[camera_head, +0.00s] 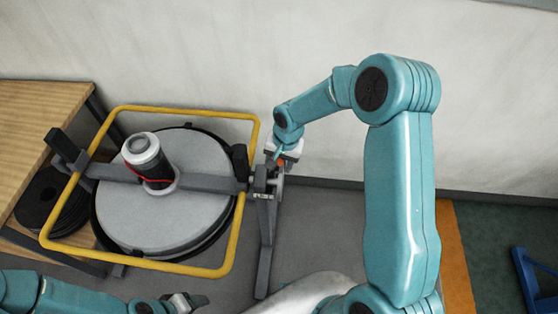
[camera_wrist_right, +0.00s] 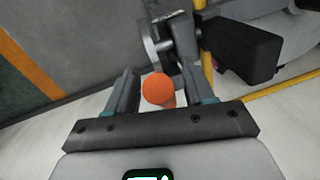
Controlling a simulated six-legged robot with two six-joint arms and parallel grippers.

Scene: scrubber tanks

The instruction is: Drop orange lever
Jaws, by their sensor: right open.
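The orange lever (camera_wrist_right: 158,89) shows its round end in the right wrist view, between the two fingers of my right gripper (camera_wrist_right: 160,92). The fingers are apart, with visible space on both sides of the lever. In the head view a small bit of the orange lever (camera_head: 281,161) shows under my right gripper (camera_head: 278,162), at the grey bracket right of the tank. Most of the lever is hidden there. My left gripper (camera_head: 188,301) is at the bottom edge, away from the lever; its finger opening is unclear.
A round grey tank lid (camera_head: 200,205) with a canister (camera_head: 145,155) sits inside a yellow rail (camera_head: 238,225). A grey crossbar spans the lid to the bracket (camera_head: 265,185). A wooden table (camera_head: 35,110) stands left, a wall behind. Floor right of the bracket is clear.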

